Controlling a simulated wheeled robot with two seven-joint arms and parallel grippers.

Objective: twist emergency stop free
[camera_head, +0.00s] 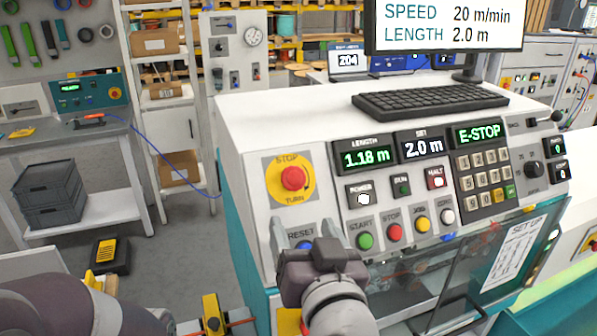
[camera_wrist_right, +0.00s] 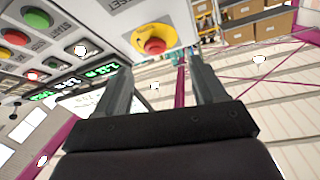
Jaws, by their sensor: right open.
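The emergency stop is a red mushroom button (camera_head: 293,178) on a yellow disc marked STOP and TURN, on the left of the console's sloped front panel. The right wrist view also shows the red button (camera_wrist_right: 155,46), at the top, framed between my fingers. My right gripper (camera_head: 303,228) is open and empty, just below the button in the head view and apart from it. Its two fingers also show in the right wrist view (camera_wrist_right: 158,68). A green display (camera_head: 479,133) reads E-STOP. My left gripper is not in view.
A blue RESET button (camera_head: 305,244) is partly hidden behind my right gripper. Start, stop and other buttons, a keypad (camera_head: 484,177) and displays fill the panel to the right. A keyboard (camera_head: 430,99) lies on top. A clear cover (camera_head: 490,262) is below the panel.

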